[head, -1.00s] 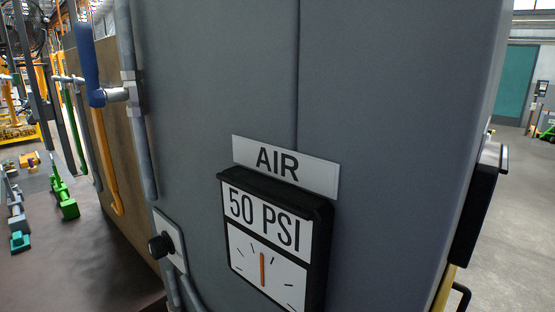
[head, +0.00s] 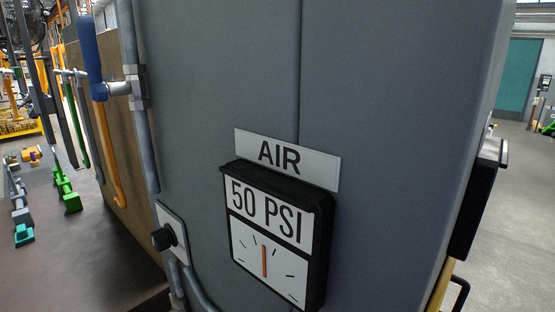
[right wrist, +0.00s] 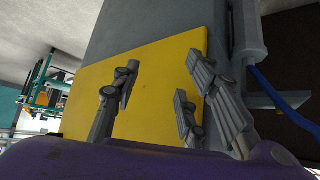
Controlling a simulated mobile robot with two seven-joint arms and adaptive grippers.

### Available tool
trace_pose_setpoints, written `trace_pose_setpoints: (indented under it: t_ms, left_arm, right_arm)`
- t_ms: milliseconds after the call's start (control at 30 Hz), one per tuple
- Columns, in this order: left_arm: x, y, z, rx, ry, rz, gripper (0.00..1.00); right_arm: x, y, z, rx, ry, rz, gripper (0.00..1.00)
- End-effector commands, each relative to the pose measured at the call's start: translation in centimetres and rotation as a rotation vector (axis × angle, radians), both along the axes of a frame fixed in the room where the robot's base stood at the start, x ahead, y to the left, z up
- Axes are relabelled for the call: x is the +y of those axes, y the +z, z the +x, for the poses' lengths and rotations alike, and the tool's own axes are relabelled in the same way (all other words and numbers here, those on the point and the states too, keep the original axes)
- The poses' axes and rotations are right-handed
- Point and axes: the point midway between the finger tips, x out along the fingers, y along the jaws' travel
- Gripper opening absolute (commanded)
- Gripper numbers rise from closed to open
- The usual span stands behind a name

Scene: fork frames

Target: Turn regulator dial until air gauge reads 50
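The air gauge (head: 268,235) is a black-framed box on the grey cabinet, below a white AIR sign (head: 286,159). Its upper panel reads 50 PSI, and its orange needle (head: 264,261) points straight up. The regulator dial (head: 163,238) is a black knob on a light plate, left of the gauge. Neither gripper shows in the head view. In the right wrist view my right gripper (right wrist: 155,105) has its fingers spread apart with nothing between them. A yellow panel (right wrist: 150,85) on a grey surface lies beyond the fingers. The dial and gauge do not show there.
A pipe with a blue-handled lever (head: 90,58) runs up the cabinet's left edge. A dark tabletop (head: 85,255) with green and grey tools (head: 66,188) is at left. A black box (head: 478,205) juts from the cabinet's right side. Open floor lies beyond at right.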

Motion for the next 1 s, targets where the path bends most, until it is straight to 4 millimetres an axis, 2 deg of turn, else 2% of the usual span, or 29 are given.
trace_pose_setpoints:
  t_ms: [633,1000]
  left_arm:
    - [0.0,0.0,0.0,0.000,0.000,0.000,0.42]
    - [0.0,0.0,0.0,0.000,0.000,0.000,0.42]
  right_arm:
    - [-0.4,-0.3,-1.1,0.018,-0.001,-0.005,0.40]
    - [-0.4,-0.2,-0.7,0.011,0.003,-0.007,0.40]
